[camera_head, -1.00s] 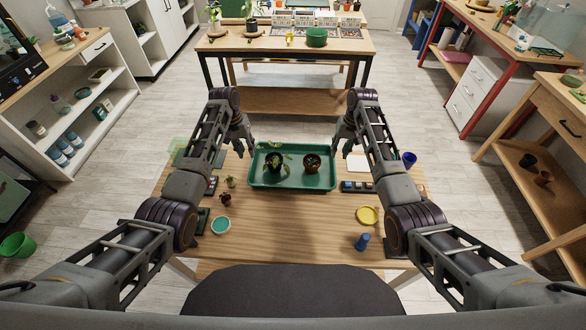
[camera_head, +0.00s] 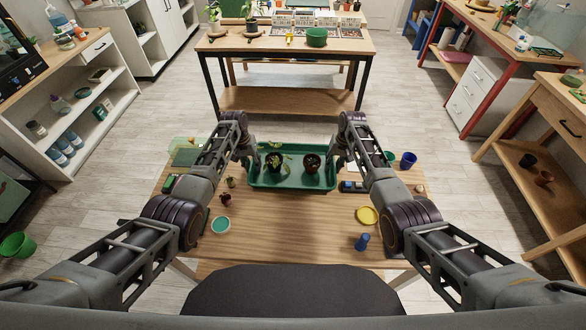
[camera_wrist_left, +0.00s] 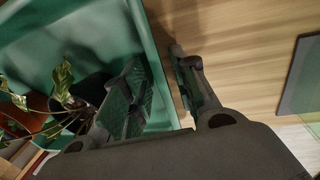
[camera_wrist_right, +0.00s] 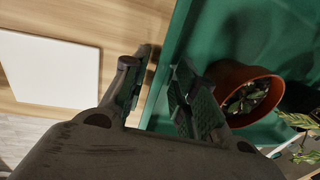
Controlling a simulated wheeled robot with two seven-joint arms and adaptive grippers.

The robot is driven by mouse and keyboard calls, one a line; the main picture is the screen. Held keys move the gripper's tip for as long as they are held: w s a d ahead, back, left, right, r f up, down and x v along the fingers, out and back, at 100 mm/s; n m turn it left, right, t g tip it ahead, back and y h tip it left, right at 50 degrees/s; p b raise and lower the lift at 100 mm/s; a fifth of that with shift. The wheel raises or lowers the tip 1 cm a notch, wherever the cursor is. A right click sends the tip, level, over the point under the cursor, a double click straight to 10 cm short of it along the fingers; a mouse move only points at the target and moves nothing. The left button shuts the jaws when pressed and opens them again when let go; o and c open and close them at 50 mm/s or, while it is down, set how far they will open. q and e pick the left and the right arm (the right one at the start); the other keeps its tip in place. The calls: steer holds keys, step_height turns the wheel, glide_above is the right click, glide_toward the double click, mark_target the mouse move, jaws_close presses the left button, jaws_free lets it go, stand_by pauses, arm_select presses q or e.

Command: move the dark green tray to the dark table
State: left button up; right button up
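The dark green tray (camera_head: 292,187) lies on the near wooden table (camera_head: 290,225). It holds two potted plants: a dark pot (camera_head: 274,163) on the left and a brown pot (camera_head: 312,162) on the right. My left gripper (camera_head: 247,164) is at the tray's left wall, with one finger inside and one outside; its fingers (camera_wrist_left: 165,90) look apart around the rim. My right gripper (camera_head: 338,160) is at the right wall in the same way, its fingers (camera_wrist_right: 158,90) apart with the rim between them. I cannot tell for sure which table is the dark one.
Open floor lies between the tables. A yellow saucer (camera_head: 368,216), blue bottle (camera_head: 362,242) and teal bowl (camera_head: 220,225) stand on the near table.

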arm_select(q)
steer(key=shift+c, duration=0.2)
arm_select(e)
steer(key=shift+c, duration=0.2)
arm_select(q)
jaws_close()
arm_select(e)
jaws_close()
